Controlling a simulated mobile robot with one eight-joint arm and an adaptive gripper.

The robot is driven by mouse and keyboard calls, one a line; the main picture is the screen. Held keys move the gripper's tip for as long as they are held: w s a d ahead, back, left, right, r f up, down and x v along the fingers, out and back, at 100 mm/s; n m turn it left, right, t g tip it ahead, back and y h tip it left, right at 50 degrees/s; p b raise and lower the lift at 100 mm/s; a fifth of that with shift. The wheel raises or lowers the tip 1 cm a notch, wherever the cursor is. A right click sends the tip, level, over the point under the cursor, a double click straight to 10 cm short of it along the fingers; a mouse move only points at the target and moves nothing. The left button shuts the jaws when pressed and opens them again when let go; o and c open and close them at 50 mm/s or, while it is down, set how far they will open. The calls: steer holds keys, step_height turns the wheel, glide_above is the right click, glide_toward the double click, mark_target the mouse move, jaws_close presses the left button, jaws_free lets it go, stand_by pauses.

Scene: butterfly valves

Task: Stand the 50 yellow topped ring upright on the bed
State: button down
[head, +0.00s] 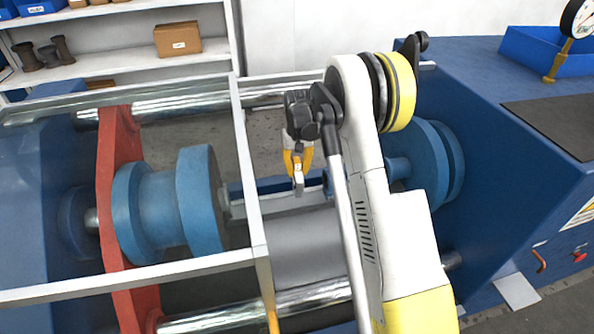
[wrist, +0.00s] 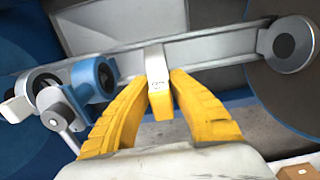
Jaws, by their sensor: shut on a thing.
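My gripper (head: 298,160) is over the middle of the test bench, its yellow fingers closed around a narrow piece. In the wrist view the fingers (wrist: 160,100) hold the yellow end (wrist: 161,104) of a pale grey neck, which carries a small unreadable mark. This appears to be the yellow topped ring; its round body cannot be made out. In the head view a pale grey part (head: 298,184) shows below the fingertips. The grey bed (head: 310,245) lies below and nearer the camera. I cannot tell whether the held piece touches anything.
A blue valve-like part (wrist: 93,78) with grey fittings is left of the fingers in the wrist view. A blue flanged clamp (head: 200,200) and red plate (head: 118,165) stand left of my gripper, another blue disc (head: 440,165) right. A white frame bar (head: 248,165) crosses close left.

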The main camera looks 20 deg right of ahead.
steer(key=shift+f, duration=0.25)
steer(key=shift+s+f+b, duration=0.1)
steer(key=shift+f+b, duration=0.45)
steer(key=shift+b, duration=0.05)
steer(key=shift+f+b, duration=0.9)
steer(key=shift+f, duration=0.4)
stand_by(2.5)
steer(key=c, duration=1.8)
jaws_free()
steer(key=shift+o, duration=0.8)
steer(key=o, duration=0.6)
